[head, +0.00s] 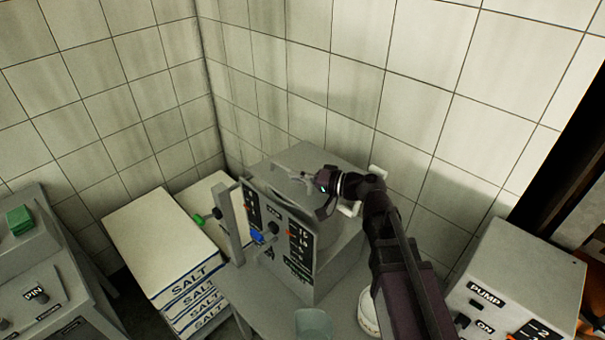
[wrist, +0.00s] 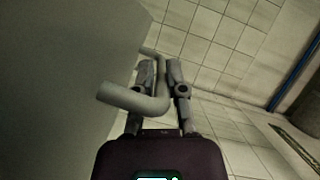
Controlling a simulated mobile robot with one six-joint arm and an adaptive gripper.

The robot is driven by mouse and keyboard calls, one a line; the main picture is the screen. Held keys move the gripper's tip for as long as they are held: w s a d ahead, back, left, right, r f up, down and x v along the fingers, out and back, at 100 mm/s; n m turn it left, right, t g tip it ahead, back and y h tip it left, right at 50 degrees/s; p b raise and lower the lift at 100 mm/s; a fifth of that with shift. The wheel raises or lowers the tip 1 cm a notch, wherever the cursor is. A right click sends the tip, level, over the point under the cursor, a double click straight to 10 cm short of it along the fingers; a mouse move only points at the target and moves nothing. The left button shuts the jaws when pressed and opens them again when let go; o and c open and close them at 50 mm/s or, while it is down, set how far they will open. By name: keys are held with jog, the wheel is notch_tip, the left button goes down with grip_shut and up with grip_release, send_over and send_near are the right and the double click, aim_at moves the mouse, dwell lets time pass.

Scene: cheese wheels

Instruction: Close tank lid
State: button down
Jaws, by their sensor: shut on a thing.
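The grey tank (head: 335,268) stands in the tiled corner, with a control panel of knobs and red marks on its front. A flat grey surface, seemingly its lid (head: 290,158), shows at the top; I cannot tell its exact angle. My gripper (head: 303,178) reaches over the tank from the right. In the wrist view, my gripper (wrist: 160,68) is shut on a grey bent bar handle (wrist: 128,97), with a finger on either side of it. A large plain grey surface (wrist: 60,80) fills the left of that view beside the handle. The fingertips are partly hidden in the head view.
Stacked salt boxes (head: 165,250) stand left of the tank. A grey pump box (head: 515,275) stands at the right. A greenish cup (head: 313,323) and a white round container (head: 368,318) are in front. Tiled walls (head: 340,70) close off the back.

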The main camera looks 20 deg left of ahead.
jog(key=shift+s+a+f+b, duration=0.1)
jog(key=shift+s+f+b, duration=0.05)
jog(key=shift+f+b, duration=0.9)
jog(key=shift+f, duration=0.15)
jog(key=c, duration=0.7)
grip_release()
jog(key=shift+f, duration=0.1)
jog(key=shift+r+p, duration=0.2)
jog(key=shift+p, duration=0.15)
